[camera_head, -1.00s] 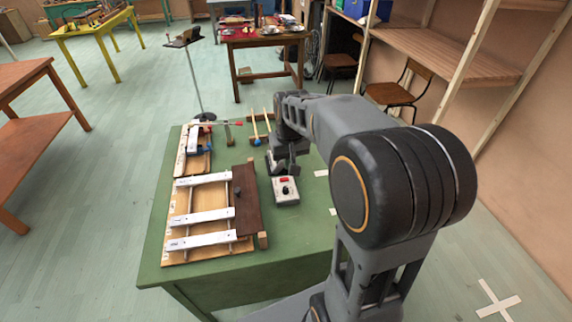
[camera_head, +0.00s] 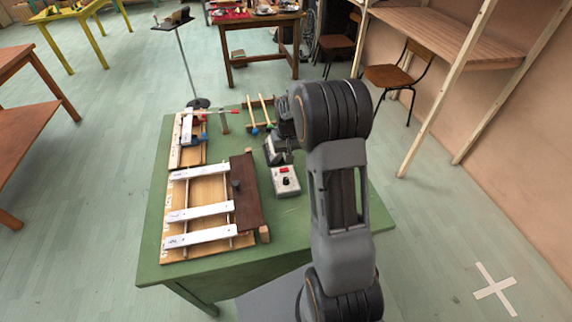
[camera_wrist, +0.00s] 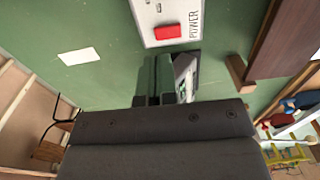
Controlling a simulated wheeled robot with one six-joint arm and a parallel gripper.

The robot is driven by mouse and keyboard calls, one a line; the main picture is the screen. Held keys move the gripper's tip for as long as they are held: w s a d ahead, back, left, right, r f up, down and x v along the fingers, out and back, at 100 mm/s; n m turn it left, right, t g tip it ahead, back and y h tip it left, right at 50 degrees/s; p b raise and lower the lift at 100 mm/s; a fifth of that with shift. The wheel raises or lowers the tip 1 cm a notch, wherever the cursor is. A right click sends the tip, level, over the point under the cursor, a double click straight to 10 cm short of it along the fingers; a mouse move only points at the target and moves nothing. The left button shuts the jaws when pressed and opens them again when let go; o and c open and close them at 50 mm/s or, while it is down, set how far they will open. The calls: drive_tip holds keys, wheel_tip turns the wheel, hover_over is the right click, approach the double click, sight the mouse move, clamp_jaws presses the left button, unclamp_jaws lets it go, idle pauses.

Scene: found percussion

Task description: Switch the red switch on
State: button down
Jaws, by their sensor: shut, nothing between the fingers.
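The red switch (camera_head: 284,170) sits on a small white box (camera_head: 287,186) on the green table (camera_head: 300,215). In the wrist view the red switch (camera_wrist: 167,32) lies just beyond my fingertips, on the white box (camera_wrist: 150,12) beside the word POWER. My gripper (camera_head: 279,158) is at the far side of the box in the head view, low over the table. In the wrist view my gripper (camera_wrist: 155,70) is shut and empty, its fingers close to the switch. I cannot tell whether they touch the box. Which way the switch is tipped is too small to tell.
A wooden frame with white bars (camera_head: 200,212) and a dark brown board (camera_head: 245,190) lie left of the box. A smaller barred frame (camera_head: 188,140) and mallets (camera_head: 262,112) lie farther back. The table's right part is clear.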

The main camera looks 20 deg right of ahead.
sight(286, 169)
drive_tip(key=shift+a+f, duration=0.1)
drive_tip(key=shift+f, duration=2.55)
